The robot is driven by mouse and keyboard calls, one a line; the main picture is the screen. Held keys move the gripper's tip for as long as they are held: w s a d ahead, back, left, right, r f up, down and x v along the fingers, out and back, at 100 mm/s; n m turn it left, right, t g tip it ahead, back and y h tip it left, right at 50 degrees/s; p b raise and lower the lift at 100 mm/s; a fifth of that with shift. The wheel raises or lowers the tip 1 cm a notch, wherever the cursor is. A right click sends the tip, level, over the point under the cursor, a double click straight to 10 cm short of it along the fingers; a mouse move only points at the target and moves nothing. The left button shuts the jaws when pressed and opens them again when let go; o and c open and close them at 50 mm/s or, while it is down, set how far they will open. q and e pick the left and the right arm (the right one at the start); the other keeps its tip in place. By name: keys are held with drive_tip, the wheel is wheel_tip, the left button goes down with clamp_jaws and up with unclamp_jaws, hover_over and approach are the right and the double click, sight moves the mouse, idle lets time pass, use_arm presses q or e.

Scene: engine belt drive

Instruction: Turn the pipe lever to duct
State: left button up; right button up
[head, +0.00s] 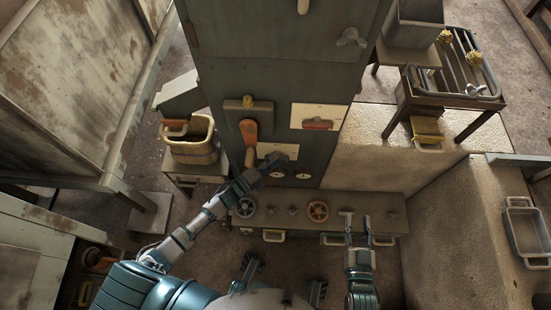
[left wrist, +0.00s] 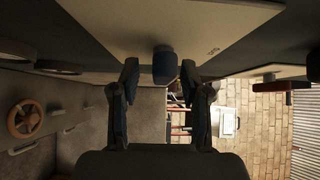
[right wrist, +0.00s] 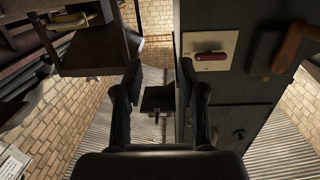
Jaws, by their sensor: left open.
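A pale plate (head: 280,150) sits low on the dark upright cabinet. My left gripper (head: 272,165) is in front of it and hides part of it. In the left wrist view the pale plate (left wrist: 165,22) carries small dark lettering, too small to read. A dark blue lever end (left wrist: 164,66) sticks out from it between the two open fingers of my left gripper (left wrist: 164,78). I cannot tell whether the fingers touch it. My right gripper (head: 357,222) is open and empty in front of the low bench, away from the cabinet; its spread fingers (right wrist: 160,85) also show in the right wrist view.
An orange-brown handle (head: 249,132) and a red handle (head: 318,124) are on the cabinet above and beside the plate. A basket (head: 193,150) stands left of the cabinet and a rack (head: 462,85) at right.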

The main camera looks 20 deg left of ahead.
use_arm(q)
drive_tip(key=shift+w+d, duration=0.15)
drive_tip(key=shift+w, duration=0.1)
drive_tip(key=shift+w+d+r, duration=0.1)
drive_tip(key=shift+d, duration=0.25)
clamp_jaws()
drive_tip(key=shift+a, duration=0.1)
